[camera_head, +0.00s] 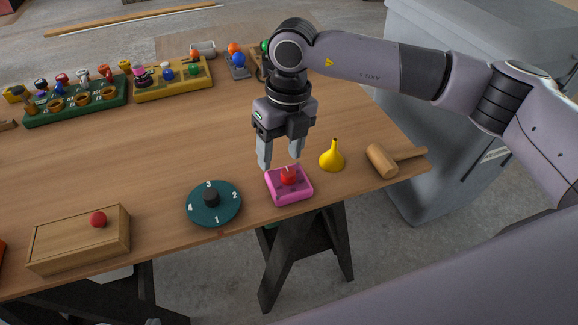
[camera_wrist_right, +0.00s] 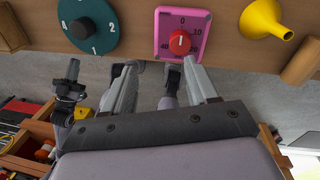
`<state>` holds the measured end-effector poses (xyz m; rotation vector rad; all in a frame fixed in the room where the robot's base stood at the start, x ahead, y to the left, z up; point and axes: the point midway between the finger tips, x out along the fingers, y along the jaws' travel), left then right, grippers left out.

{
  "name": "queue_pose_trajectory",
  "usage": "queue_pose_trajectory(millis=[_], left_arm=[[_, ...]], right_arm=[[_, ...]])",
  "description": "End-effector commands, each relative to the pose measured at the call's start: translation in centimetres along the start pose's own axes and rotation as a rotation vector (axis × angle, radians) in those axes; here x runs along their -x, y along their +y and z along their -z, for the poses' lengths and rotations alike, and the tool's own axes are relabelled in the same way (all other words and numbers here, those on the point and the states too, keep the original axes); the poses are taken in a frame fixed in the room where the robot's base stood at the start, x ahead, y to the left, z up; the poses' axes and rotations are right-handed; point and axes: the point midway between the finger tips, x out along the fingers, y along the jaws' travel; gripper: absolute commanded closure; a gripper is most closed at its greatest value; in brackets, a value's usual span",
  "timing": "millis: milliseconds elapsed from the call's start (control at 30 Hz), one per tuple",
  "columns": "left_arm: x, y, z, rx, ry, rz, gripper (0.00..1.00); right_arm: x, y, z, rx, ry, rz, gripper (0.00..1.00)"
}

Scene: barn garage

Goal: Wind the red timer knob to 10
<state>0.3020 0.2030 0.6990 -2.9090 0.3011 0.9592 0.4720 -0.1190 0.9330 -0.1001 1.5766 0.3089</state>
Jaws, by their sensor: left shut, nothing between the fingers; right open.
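The pink timer (camera_head: 289,197) lies near the table's front edge. Its red knob (camera_head: 289,177) shows a white mark, which points up toward the 0 in the right wrist view (camera_wrist_right: 180,42). Other dial numbers are small and partly unclear. My right gripper (camera_head: 280,163) hangs fingers down just above and behind the knob in the head view, open and empty. Its two fingers also show in the right wrist view (camera_wrist_right: 158,66), apart, with nothing between them. My left gripper (camera_wrist_right: 72,70) appears small at the left of the wrist view, shut and empty, away from the timer.
A teal numbered dial (camera_head: 228,207) lies left of the timer. A wooden box (camera_head: 75,247) is at the front left. Racks of small parts (camera_head: 85,107) stand behind; the table middle is clear.

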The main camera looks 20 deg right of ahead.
Motion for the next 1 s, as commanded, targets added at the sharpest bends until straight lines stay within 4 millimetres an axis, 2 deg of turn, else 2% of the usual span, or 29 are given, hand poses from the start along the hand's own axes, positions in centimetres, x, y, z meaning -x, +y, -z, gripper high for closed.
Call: queue_pose_trajectory(millis=[33, 100, 200, 600, 967, 1000], left_arm=[[0.0, 0.0, 0.0, 0.0, 0.0, 0.0, 1.0], [0.0, 0.0, 0.0, 0.0, 0.0, 0.0, 1.0], [0.1, 0.0, 0.1, 0.0, 0.0, 0.0, 1.0], [0.5, 0.0, 0.7, 0.0, 0.0, 0.0, 1.0], [0.5, 0.0, 0.7, 0.0, 0.0, 0.0, 1.0], [0.5, 0.0, 0.7, 0.0, 0.0, 0.0, 1.0]], right_arm=[[0.5, -1.1, -0.2, -0.014, -0.003, 0.047, 0.42], [0.7, -2.0, -0.3, -0.028, -0.003, 0.084, 0.42], [0.1, -2.5, -0.3, -0.035, -0.001, 0.103, 0.42], [-5.4, -2.8, -0.3, -0.032, 0.0, 0.098, 0.42], [-6.2, -2.9, -0.4, -0.031, -0.003, 0.096, 0.42], [-6.2, -2.9, -0.4, -0.031, -0.003, 0.096, 0.52]])
